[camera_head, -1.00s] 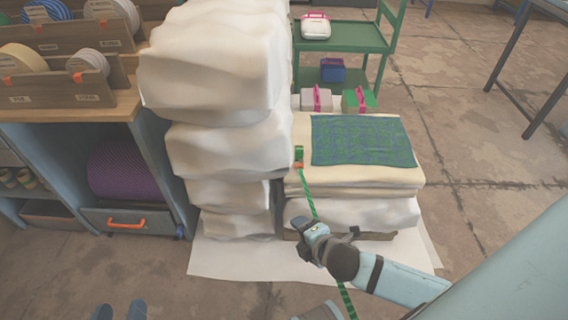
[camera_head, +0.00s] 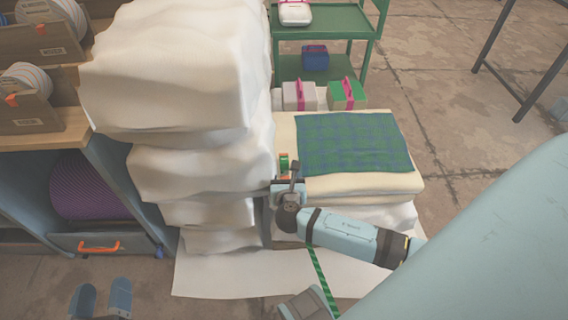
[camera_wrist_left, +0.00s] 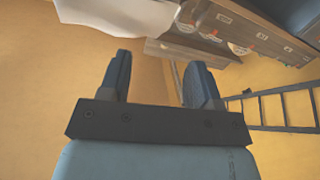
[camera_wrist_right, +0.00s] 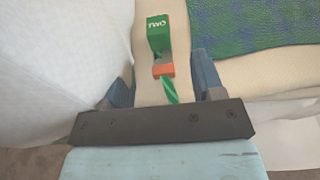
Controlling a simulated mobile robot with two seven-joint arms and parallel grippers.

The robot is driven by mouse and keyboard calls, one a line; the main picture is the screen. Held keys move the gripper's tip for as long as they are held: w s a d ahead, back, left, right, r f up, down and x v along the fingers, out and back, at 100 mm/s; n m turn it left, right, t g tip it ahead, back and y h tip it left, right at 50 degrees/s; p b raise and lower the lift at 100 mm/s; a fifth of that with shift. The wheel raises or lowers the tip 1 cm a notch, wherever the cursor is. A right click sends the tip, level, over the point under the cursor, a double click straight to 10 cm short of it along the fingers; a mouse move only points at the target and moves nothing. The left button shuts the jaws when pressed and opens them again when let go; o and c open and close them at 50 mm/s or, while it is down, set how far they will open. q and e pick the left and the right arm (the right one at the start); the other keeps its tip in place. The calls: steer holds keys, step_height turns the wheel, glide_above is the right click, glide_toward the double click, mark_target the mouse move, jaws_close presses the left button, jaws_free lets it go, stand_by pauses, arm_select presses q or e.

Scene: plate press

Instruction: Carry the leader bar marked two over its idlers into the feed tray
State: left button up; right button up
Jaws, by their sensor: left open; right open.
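No leader bar, idlers or feed tray can be made out. A green block with white lettering (camera_wrist_right: 158,35) lies on the cream bale's left edge, beside the tall white stack; its marking is too blurred to read. An orange piece (camera_wrist_right: 164,70) joins it to a green striped strap (camera_wrist_right: 170,90) that runs down towards the floor (camera_head: 322,275). My right gripper (camera_head: 286,182) is open and empty, just short of the block, with the strap between its fingers in the right wrist view (camera_wrist_right: 163,78). My left gripper (camera_head: 101,296) is open and empty at lower left.
The tall white bale stack (camera_head: 190,75) stands close left of my right gripper. A blue-green plaid cloth (camera_head: 355,145) covers the cream bale (camera_head: 350,187). A green cart (camera_head: 335,22) stands behind. A workbench with spools (camera_head: 35,150) is at left.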

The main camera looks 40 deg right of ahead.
mark_target(285, 164)
steer(key=b+x, duration=0.1)
steer(key=x, duration=0.3)
steer(key=shift+w+d+f, duration=0.1)
steer(key=shift+w+f, duration=0.05)
steer(key=shift+w, duration=0.1)
steer(key=shift+b+x, duration=0.85)
steer(key=shift+x, duration=0.3)
steer(key=shift+b+x, duration=0.4)
steer(key=shift+x, duration=0.85)
arm_select(q)
steer(key=shift+d+r+t+h, duration=0.6)
steer(key=shift+d+r+h, duration=0.25)
steer(key=shift+r, duration=0.25)
arm_select(e)
steer(key=shift+c, duration=0.4)
steer(key=c, duration=1.1)
steer(key=shift+o, duration=0.2)
